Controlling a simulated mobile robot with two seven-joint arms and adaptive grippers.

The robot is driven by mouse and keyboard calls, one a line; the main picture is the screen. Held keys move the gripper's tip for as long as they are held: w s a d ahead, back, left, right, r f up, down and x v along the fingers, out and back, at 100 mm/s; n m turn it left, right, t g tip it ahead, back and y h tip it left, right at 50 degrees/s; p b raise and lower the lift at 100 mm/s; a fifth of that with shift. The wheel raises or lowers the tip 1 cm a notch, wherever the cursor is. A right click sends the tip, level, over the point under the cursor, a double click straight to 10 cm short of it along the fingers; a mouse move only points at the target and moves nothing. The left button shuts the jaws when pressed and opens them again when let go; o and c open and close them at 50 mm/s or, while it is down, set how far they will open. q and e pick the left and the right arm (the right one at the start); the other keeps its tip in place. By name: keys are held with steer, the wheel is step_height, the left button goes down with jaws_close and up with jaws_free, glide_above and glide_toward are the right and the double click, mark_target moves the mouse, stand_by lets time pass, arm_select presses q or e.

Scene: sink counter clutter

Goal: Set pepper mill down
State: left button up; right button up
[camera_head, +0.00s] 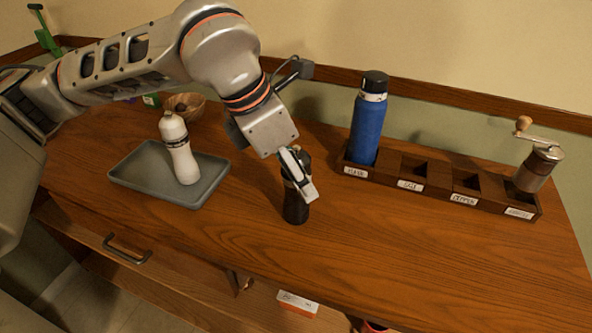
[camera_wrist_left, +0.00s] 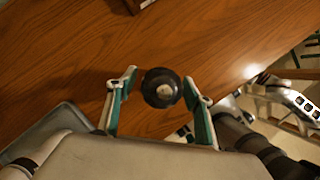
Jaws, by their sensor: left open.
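The dark pepper mill (camera_head: 295,207) stands upright on the wooden counter, right of the grey tray. My left gripper (camera_head: 300,180) is around its upper part from above, hiding much of its top. In the left wrist view, the mill's round black top (camera_wrist_left: 160,88) lies between the two spread fingers of the gripper (camera_wrist_left: 162,90). A gap shows on each side, so the jaws are open. A wooden rack (camera_head: 425,185) stands at the right; its third compartment has a label that looks like PEPPER and is empty. My right gripper is not seen.
A blue flask (camera_head: 367,125) fills the rack's left slot, and a hand grinder (camera_head: 538,165) its right slot. A white bottle (camera_head: 178,148) stands on the grey tray (camera_head: 130,177). A wicker bowl (camera_head: 186,106) is behind. The counter right of the mill is clear.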

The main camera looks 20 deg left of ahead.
arm_select(q)
steer(key=shift+r, duration=0.1)
steer(key=shift+r, duration=0.25)
steer(key=p+v, duration=0.1)
steer(key=v, duration=1)
steer(key=shift+s+a+r+p, duration=0.2)
steer(key=shift+r+p, duration=0.1)
steer(key=shift+p, duration=0.1)
